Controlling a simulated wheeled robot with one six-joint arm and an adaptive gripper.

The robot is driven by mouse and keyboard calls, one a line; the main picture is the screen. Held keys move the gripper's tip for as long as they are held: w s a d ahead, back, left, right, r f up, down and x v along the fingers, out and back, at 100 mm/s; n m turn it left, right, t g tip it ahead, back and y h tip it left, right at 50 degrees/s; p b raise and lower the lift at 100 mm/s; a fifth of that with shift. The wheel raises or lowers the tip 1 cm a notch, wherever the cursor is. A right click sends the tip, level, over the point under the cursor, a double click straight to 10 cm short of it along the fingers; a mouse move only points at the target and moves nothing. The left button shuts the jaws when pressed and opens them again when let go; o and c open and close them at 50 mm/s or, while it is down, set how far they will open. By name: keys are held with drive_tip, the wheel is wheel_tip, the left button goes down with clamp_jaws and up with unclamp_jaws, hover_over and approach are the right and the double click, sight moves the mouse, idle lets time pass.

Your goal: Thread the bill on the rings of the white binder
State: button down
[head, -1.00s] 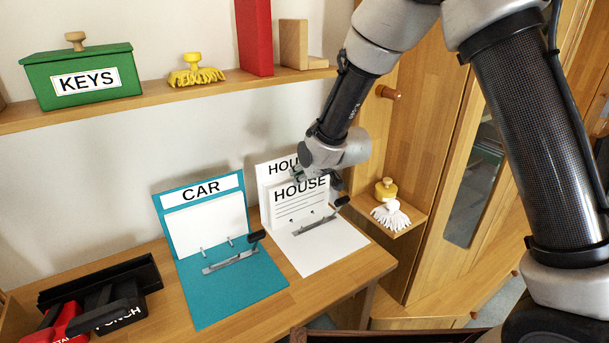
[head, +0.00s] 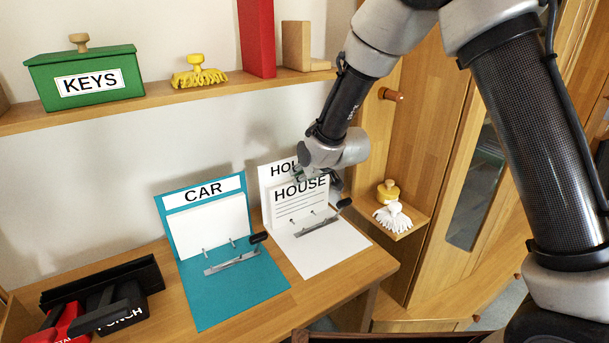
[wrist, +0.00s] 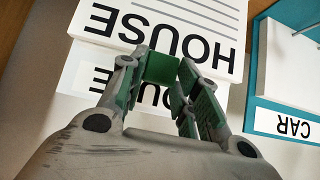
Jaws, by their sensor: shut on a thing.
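The white binder (head: 330,253) stands open on the desk at the right, its upright back lettered HOUSE, with a metal ring bar and black lever on its lower leaf. The bill (head: 300,203) is a white lined sheet, also lettered HOUSE. It is upright in front of the binder's back, just above the ring bar, and hides part of that back. My gripper (head: 322,181) is shut on the bill's top edge. In the wrist view, the green-padded fingers (wrist: 168,70) pinch the bill (wrist: 205,22) by its lettered edge. I cannot tell whether the rings pass through its holes.
A teal CAR binder (head: 235,295) with a blank sheet stands close on the left. A black punch (head: 125,300) and a red stapler (head: 68,325) lie at the desk's left. A shelf (head: 160,98) runs above. A small ledge (head: 400,225) with a white mop-like thing is at right.

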drive_tip(key=shift+w+a, duration=0.15)
drive_tip(key=shift+w, duration=0.1)
drive_tip(key=c, duration=0.5)
unclamp_jaws()
drive_tip(key=shift+r, duration=0.1)
wheel_tip(320, 180, up, 8)
idle(0.9)
